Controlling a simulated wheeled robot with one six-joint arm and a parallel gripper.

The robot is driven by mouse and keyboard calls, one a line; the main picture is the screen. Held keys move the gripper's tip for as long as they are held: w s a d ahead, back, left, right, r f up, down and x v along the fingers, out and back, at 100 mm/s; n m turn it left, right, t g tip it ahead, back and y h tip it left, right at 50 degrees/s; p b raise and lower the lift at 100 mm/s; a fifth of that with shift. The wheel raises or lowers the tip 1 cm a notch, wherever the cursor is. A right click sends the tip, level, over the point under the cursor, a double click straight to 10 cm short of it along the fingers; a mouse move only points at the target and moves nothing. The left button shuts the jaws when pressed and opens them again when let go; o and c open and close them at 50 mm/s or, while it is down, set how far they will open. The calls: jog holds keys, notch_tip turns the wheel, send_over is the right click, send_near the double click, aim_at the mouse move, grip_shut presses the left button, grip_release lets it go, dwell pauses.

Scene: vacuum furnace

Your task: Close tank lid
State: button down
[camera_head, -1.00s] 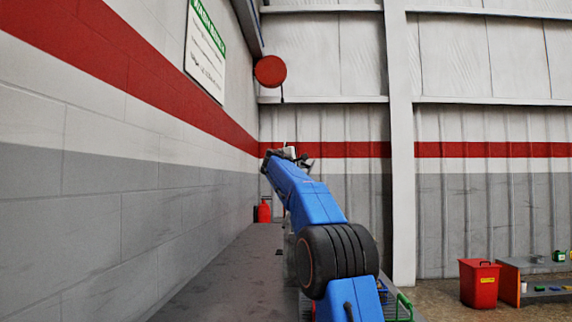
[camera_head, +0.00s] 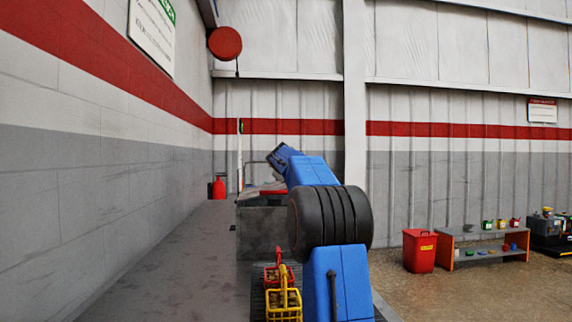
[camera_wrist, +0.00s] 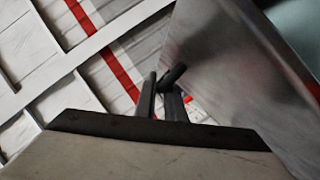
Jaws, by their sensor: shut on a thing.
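In the wrist view, the two dark fingers of my gripper (camera_wrist: 163,98) are shut on a short dark bar (camera_wrist: 174,75), which looks like the lid's handle. A broad grey metal panel (camera_wrist: 225,70), seemingly the tank lid, fills the right side beside the fingers. In the head view, the grey tank (camera_head: 262,228) stands behind my blue arm, which hides its right part. A thin, pale upright edge (camera_head: 240,165) rises at the tank's left; it may be the lid seen edge-on. The fingers are too small to make out in the head view.
A yellow basket (camera_head: 284,304) and a red basket (camera_head: 278,274) are at the lower middle. A red bin (camera_head: 419,250) and a low shelf (camera_head: 483,250) with small items stand at the right. The grey wall (camera_head: 60,200) runs along the left. Floor between is clear.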

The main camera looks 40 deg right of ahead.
jog(key=shift+s+d+f+m+y, duration=0.15)
jog(key=shift+d+f+m, duration=0.1)
jog(key=shift+f, duration=0.5)
jog(key=shift+s+d+f+m+y, duration=0.15)
jog(key=shift+d+f+m, duration=0.1)
jog(key=shift+f, duration=0.5)
jog(key=c, duration=2.1)
grip_release()
jog(key=shift+a, duration=0.1)
jog(key=v, duration=1.7)
jog(key=shift+s+a+f, duration=0.1)
jog(key=shift+s+f, duration=0.05)
